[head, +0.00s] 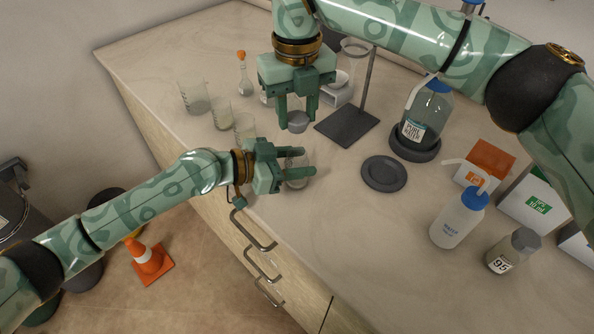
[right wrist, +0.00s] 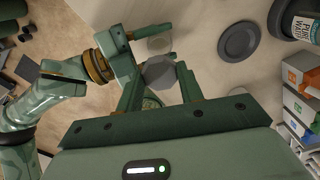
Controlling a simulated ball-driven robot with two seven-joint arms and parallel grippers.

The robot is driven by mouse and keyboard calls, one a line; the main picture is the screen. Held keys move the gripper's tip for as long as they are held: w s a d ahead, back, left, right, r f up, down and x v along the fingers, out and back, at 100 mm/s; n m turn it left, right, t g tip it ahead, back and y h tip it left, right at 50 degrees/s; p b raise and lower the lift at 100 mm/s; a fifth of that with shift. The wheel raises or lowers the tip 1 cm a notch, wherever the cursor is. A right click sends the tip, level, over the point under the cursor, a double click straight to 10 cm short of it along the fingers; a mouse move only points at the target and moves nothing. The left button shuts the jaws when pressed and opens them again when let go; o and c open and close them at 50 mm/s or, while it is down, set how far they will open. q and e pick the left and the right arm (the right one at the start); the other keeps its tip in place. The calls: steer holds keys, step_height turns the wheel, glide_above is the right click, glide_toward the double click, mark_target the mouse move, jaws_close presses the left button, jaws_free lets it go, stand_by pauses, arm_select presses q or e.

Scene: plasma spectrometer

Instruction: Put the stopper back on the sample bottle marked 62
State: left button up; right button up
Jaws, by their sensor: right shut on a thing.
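My right gripper (head: 298,108) is shut on a grey stopper (head: 298,122) and holds it above the bench. The stopper also shows between its fingers in the right wrist view (right wrist: 159,74). My left gripper (head: 302,162) is low over the bench's front edge, its two fingers apart on either side of a clear glass bottle (head: 297,182). Whether they touch the glass I cannot tell. The bottle stands upright, partly hidden by the fingers; its open top shows in the right wrist view (right wrist: 159,43). No number is readable on it. The held stopper is apart from this bottle.
A stoppered bottle marked 95 (head: 502,255) stands at the right, near a wash bottle (head: 459,218). A dark round plate (head: 384,173) lies right of the grippers. A stand with a dark base (head: 347,127) is behind. Several beakers (head: 194,98) stand at the left.

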mark_target(297, 133)
arm_select(q)
steer(key=c, duration=0.3)
arm_select(e)
steer(key=shift+f, duration=2.5)
steer(key=shift+f, duration=0.85)
steer(key=shift+f, duration=0.7)
steer(key=o, duration=1.1)
steer(key=shift+s, duration=0.1)
steer(key=shift+a, duration=0.1)
